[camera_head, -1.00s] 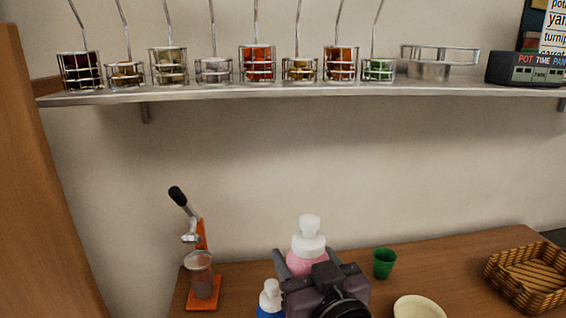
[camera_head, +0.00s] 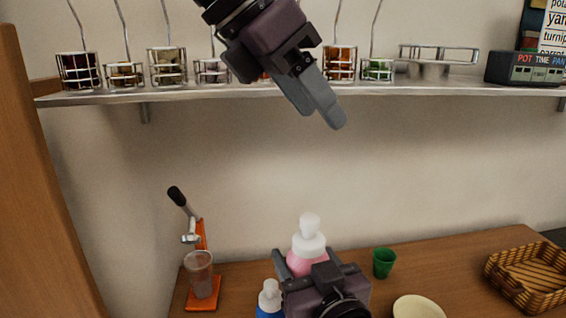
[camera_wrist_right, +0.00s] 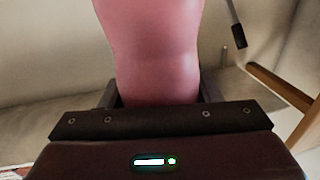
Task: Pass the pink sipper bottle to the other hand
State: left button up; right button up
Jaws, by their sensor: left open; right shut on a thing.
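The pink sipper bottle (camera_head: 306,262) with a white cap is upright at the lower middle of the head view. My right gripper (camera_head: 296,268) is shut on it, and the gripper body hides its lower part. In the right wrist view the pink bottle (camera_wrist_right: 155,55) fills the space between the fingers. My left gripper (camera_head: 322,112) is open and empty, high in the head view in front of the shelf, well above the bottle. Its fingers point down and to the right.
A metal shelf (camera_head: 420,90) with several jars in wire holders runs across the wall. On the counter (camera_head: 440,262) are an orange press (camera_head: 203,290), a blue bottle with a white top (camera_head: 270,300), a green cup (camera_head: 383,263), a pale bowl (camera_head: 418,308) and a wicker basket (camera_head: 527,275).

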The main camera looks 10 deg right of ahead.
aim_at(306, 216)
pick_arm(q)
jog(key=f+y, duration=0.1)
jog(key=f, duration=0.5)
jog(key=w+d+f+y, duration=0.1)
jog(key=f, duration=0.5)
jog(key=w+f+y, duration=0.1)
jog(key=f, duration=0.6)
jog(key=shift+d+m+g, duration=0.2)
jog(key=shift+m+g, duration=0.1)
jog(key=c, duration=0.9)
jog(key=shift+c, duration=0.4)
pick_arm(e)
jog(key=o, duration=1.2)
jog(key=shift+o, duration=0.2)
jog(key=shift+f, duration=0.1)
